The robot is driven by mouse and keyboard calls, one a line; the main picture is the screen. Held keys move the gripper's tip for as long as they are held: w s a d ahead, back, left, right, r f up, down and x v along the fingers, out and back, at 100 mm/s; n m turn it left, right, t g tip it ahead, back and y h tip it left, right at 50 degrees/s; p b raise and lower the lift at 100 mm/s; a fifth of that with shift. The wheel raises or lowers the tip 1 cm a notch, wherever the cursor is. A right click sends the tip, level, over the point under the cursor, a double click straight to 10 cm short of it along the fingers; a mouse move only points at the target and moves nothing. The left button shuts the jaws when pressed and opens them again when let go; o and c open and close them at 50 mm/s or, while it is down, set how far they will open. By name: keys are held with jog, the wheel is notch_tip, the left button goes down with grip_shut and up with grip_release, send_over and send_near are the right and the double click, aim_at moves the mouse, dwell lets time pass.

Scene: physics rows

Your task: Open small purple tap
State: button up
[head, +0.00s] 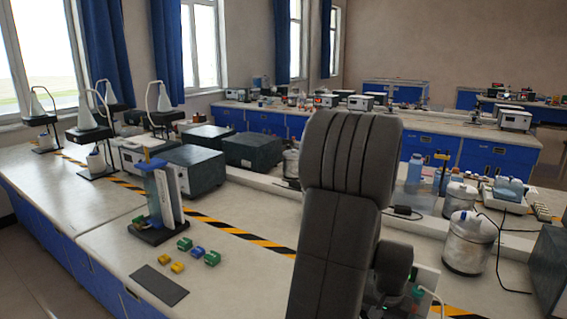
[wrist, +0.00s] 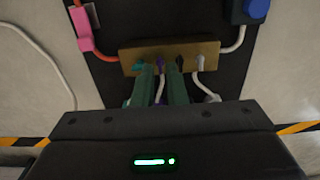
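The small purple tap (wrist: 160,66) is in the wrist view, on a tan bar (wrist: 126,58) fixed to a dark panel. My gripper (wrist: 161,72) has two green fingers, one on each side of the purple tap. A gap shows between the fingers, and I cannot tell whether either one touches the tap. A teal tap (wrist: 138,67) is just left of the left finger. A black tap (wrist: 181,61) is at the right finger's tip, and a white tap (wrist: 200,62) is further right. In the head view my arm hides most of this spot.
White tubes hang below the bar, and one (wrist: 238,40) curves up its right side. A pink part (wrist: 82,28) with a red tube is at upper left, a blue knob (wrist: 256,9) at upper right. In the head view, a metal canister (head: 468,243) stands right of my arm.

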jog(key=shift+r, duration=0.15)
dwell(0.5)
grip_shut()
jog(key=n, duration=0.5)
jog(key=shift+n, duration=1)
